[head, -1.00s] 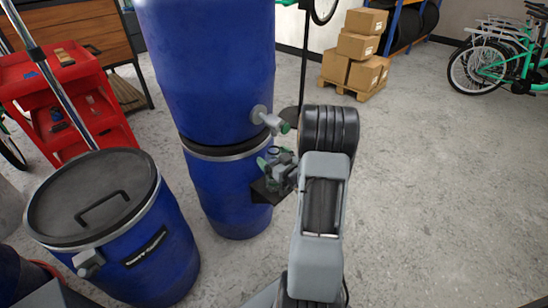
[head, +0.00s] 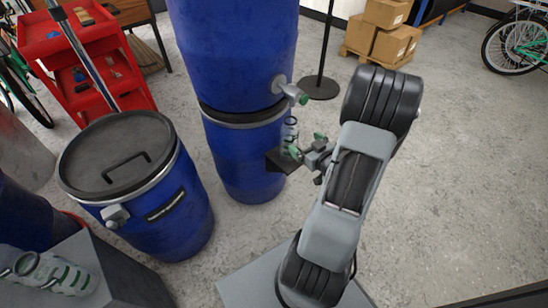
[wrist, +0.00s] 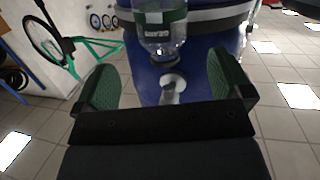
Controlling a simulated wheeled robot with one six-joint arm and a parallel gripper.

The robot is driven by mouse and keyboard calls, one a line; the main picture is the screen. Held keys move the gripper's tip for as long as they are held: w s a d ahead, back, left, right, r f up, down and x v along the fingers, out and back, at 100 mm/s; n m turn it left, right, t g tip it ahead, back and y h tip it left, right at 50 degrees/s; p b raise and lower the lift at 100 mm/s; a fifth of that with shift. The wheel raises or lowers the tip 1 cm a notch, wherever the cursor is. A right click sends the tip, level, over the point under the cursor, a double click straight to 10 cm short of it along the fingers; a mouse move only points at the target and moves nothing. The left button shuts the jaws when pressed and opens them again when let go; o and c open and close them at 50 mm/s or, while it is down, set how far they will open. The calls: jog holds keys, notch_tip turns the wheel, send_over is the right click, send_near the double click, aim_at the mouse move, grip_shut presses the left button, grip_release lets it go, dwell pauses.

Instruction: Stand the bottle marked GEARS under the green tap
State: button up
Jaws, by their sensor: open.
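A clear bottle (head: 290,131) with a green band stands upright on a small black shelf (head: 284,160) on the front of the lower blue barrel. It is below the tap with a green handle (head: 303,98) on the upper barrel. The wrist view, which looks upside down, shows the bottle (wrist: 158,40) beyond my fingers; its label is too small to read surely. The tap's pale spout (wrist: 168,94) shows near it. My gripper (head: 305,146) is open, just right of the bottle. Its green pads (wrist: 165,85) are wide apart with nothing between them.
A lidded blue barrel (head: 170,225) with a grey tap stands at left. More clear bottles with green bands (head: 62,275) are on a grey surface at lower left. A red cart (head: 85,60) and cardboard boxes (head: 390,40) are behind.

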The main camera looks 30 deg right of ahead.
aim_at(287, 131)
jog(key=w+a+r+g+h, duration=0.1)
jog(key=w+a+r+g, duration=0.1)
jog(key=w+g, duration=0.1)
jog(key=w+a+r+g+h, duration=0.1)
jog(key=shift+w+a+g+h, duration=0.15)
jog(key=shift+g+h, duration=0.15)
jog(key=shift+g, duration=0.1)
jog(key=s+a+r+g+y, duration=0.1)
jog(key=s+a+r+g, duration=0.2)
jog(key=s+a, duration=0.3)
jog(key=s+a+r+g+y, duration=0.1)
jog(key=s+a+r+g, duration=0.2)
jog(key=a, duration=1)
jog(key=s+g, duration=0.2)
jog(key=s, duration=0.1)
jog(key=shift+s+a+r+m+g+y, duration=0.25)
jog(key=shift+a+r+m+g+y, duration=0.05)
jog(key=shift+a+r+m+y, duration=0.1)
jog(key=w+r+p+v, duration=0.1)
jog(key=w+p+v, duration=0.2)
jog(key=p+v, duration=1.1)
jog(key=w+p+v, duration=0.4)
jog(key=p+v, duration=1)
jog(key=v, duration=0.1)
jog(key=shift+a+r+t, duration=0.15)
jog(key=shift+r+t, duration=0.25)
jog(key=shift+r, duration=0.2)
jog(key=shift+s, duration=0.1)
jog(key=shift+c, duration=0.2)
